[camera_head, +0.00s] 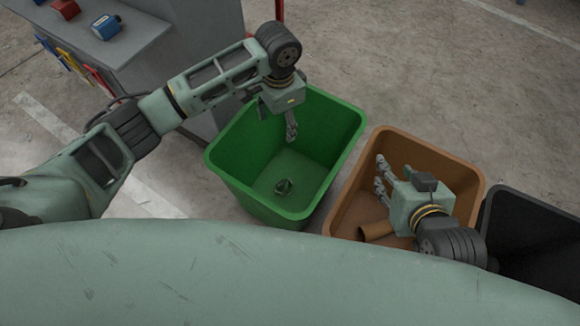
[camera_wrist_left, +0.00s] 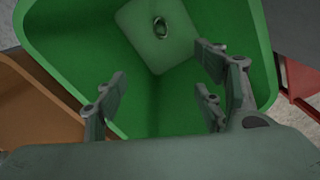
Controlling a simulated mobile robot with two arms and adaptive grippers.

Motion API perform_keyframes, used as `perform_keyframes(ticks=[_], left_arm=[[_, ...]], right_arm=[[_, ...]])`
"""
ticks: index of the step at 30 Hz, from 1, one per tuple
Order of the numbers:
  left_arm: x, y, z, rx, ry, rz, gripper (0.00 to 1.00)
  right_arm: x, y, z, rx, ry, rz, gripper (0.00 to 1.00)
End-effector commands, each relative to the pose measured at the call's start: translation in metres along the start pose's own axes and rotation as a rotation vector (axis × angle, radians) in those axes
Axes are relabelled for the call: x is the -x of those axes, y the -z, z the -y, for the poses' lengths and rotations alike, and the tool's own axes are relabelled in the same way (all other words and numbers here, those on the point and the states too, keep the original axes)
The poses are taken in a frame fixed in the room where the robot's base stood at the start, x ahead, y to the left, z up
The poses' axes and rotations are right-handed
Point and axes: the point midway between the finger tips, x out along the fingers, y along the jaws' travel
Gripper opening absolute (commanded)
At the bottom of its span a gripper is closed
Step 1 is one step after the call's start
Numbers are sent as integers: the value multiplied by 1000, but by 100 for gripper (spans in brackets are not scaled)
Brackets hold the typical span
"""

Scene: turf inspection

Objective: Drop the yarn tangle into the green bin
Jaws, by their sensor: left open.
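The green bin (camera_head: 335,125) stands open on the floor in the middle of the head view. A small dark green-grey looped thing, which looks like the yarn tangle (camera_head: 284,187), lies on the bin's floor. In the left wrist view the tangle (camera_wrist_left: 160,27) rests on the floor of the green bin (camera_wrist_left: 225,25), apart from the fingers. My left gripper (camera_head: 291,128) points down over the green bin's far part; its fingers (camera_wrist_left: 160,88) are spread with nothing between them. My right gripper (camera_head: 382,176) is over the brown bin, fingers apart and empty.
The brown bin (camera_head: 420,143) stands right of the green one and holds a brown tube (camera_head: 376,231). A black bin (camera_head: 530,215) is farther right. A grey workbench (camera_head: 150,30) with a blue item (camera_head: 106,27) and a red item (camera_head: 65,8) is at upper left.

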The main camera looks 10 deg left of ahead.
Motion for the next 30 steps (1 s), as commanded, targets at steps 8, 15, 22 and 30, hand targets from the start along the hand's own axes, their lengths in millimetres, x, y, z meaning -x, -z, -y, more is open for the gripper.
perform_keyframes(ticks=[8, 15, 22, 30], left_arm=[[48, 1, 0, 0, 0, -2, 63], [59, 0, 0, 0, -1, 0, 63], [58, 0, 0, 0, -1, 0, 63], [58, 0, 0, 0, -1, 0, 63]], right_arm=[[0, 0, 0, 0, 0, 0, 40], [0, 0, 0, 0, 0, 0, 40], [0, 0, 0, 0, -1, 0, 40], [0, 0, 0, 0, 0, 0, 40]])
